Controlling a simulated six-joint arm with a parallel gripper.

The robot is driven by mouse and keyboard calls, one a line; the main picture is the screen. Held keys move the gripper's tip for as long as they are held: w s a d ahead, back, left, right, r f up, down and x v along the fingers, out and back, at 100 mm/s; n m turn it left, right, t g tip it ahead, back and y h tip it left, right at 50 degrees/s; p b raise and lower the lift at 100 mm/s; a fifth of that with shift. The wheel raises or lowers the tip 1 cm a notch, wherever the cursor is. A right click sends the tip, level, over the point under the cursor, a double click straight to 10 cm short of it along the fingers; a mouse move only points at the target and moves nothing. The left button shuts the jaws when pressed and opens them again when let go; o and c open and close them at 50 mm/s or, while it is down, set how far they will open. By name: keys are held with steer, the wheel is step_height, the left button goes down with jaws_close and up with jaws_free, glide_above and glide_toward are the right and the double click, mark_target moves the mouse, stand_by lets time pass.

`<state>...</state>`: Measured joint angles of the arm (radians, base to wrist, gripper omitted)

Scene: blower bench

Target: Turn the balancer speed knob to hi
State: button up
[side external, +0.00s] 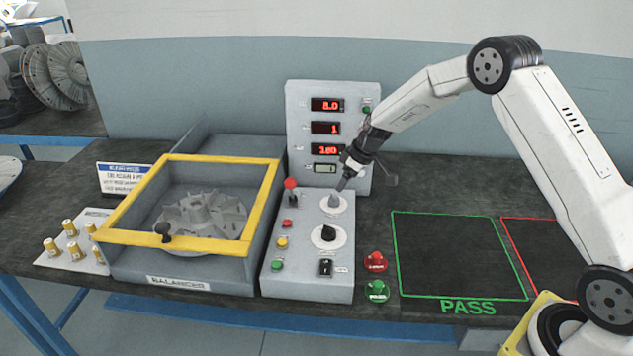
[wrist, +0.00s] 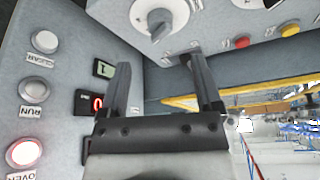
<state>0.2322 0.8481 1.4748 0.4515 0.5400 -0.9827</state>
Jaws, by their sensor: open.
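The grey control box (side external: 305,277) carries two rotary knobs on white dials. The upper grey knob (side external: 334,201) is just below my gripper (side external: 342,185); the lower knob (side external: 328,233) is black. Their labels are too small to read, so I cannot tell which is the speed knob. In the wrist view a grey knob (wrist: 158,22) on a white dial is at the top, beyond the fingertips. My gripper (wrist: 155,58) is open there, with nothing between its fingers. Whether a finger touches the knob is unclear.
The balancer tub (side external: 185,266) with yellow-framed lid (side external: 190,238) stands left of the box. A display panel (side external: 300,100) rises behind. A red mushroom button (side external: 291,185) stands near the upper knob. The green-outlined PASS area (side external: 455,255) is empty.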

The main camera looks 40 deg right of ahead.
mark_target(336, 197)
steer(key=shift+x, duration=3.85)
jaws_close()
